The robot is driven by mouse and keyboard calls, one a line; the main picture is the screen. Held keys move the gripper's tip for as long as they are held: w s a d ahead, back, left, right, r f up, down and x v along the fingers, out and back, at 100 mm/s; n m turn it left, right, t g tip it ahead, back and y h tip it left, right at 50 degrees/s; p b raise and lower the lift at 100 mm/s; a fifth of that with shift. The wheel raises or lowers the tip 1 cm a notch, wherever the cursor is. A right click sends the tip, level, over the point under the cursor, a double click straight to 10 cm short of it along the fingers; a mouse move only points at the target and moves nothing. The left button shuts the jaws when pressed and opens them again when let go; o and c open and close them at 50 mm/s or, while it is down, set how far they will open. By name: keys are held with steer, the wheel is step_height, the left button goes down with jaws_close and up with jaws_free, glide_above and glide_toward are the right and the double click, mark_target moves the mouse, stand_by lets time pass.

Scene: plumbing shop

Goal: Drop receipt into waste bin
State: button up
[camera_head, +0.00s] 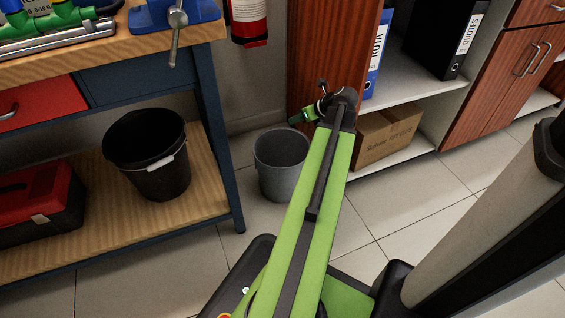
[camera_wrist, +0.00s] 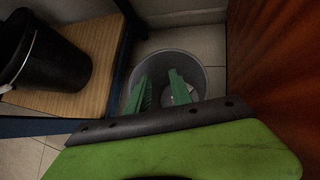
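The waste bin is a grey round bin (camera_head: 281,170) on the tiled floor, between the workbench leg and the wooden cabinet. In the wrist view the open top of the grey bin (camera_wrist: 196,68) lies beyond my gripper's fingers. My gripper (camera_head: 302,117) is above and to the right of the bin in the head view, at the end of my green arm. In the wrist view its two green fingers (camera_wrist: 161,90) are apart, over the bin's opening. A small pale patch shows low in the bin between the fingers; I cannot tell whether it is the receipt.
A black bucket (camera_head: 150,165) and a red toolbox (camera_head: 40,205) stand on the workbench's lower shelf (camera_head: 205,190). The wooden cabinet (camera_head: 320,50) rises close to my gripper, with a cardboard box (camera_head: 388,138) on its low shelf.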

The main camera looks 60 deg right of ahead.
steer(key=p+v, duration=0.4)
steer(key=v, duration=0.3)
steer(key=shift+s+r, duration=0.3)
steer(key=shift+s, duration=0.1)
